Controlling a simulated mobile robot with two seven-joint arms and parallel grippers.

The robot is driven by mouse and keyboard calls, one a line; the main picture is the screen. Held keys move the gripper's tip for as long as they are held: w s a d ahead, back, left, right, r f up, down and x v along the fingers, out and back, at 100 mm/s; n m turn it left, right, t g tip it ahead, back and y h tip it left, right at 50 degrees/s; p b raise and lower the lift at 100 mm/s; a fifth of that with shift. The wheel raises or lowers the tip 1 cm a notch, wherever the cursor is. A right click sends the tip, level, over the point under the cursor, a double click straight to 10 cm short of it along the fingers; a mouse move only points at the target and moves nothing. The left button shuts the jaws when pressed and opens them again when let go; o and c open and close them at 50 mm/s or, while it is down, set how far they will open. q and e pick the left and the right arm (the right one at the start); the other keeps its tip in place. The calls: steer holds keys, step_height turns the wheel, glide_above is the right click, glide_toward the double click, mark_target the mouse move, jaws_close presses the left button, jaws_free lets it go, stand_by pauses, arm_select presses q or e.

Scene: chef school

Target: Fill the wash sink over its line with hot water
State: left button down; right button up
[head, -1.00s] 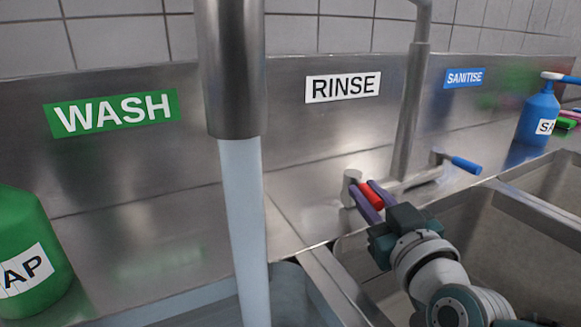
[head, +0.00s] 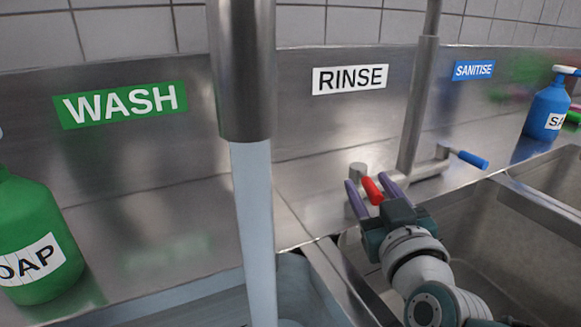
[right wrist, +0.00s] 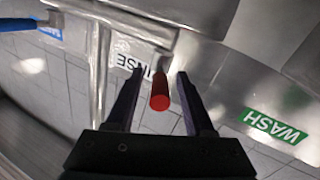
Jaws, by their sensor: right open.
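Water (head: 256,215) runs from the wide metal spout (head: 244,70) down into the wash sink (head: 290,285), which stands below the green WASH label (head: 121,105). Only a strip of the sink shows at the bottom, and its fill line is not in view. A red tap lever (head: 372,190) sticks out from a metal valve by the RINSE label. My right gripper (head: 368,190) is open, with one purple finger on each side of the red lever. In the right wrist view the lever's red end (right wrist: 160,92) lies between the fingers, with gaps on both sides. My left gripper is not in view.
A blue tap lever (head: 471,160) is to the right of the red one, by a second spout pipe (head: 418,105). A green soap bottle (head: 35,240) stands at the left. A blue sanitiser bottle (head: 547,108) stands at the back right. The rinse basin (head: 490,245) looks empty.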

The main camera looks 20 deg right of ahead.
steer(key=p+v, duration=0.1)
steer(key=v, duration=0.6)
steer(key=shift+s, duration=0.25)
steer(key=shift+a, duration=0.1)
stand_by(0.9)
stand_by(0.8)
stand_by(0.7)
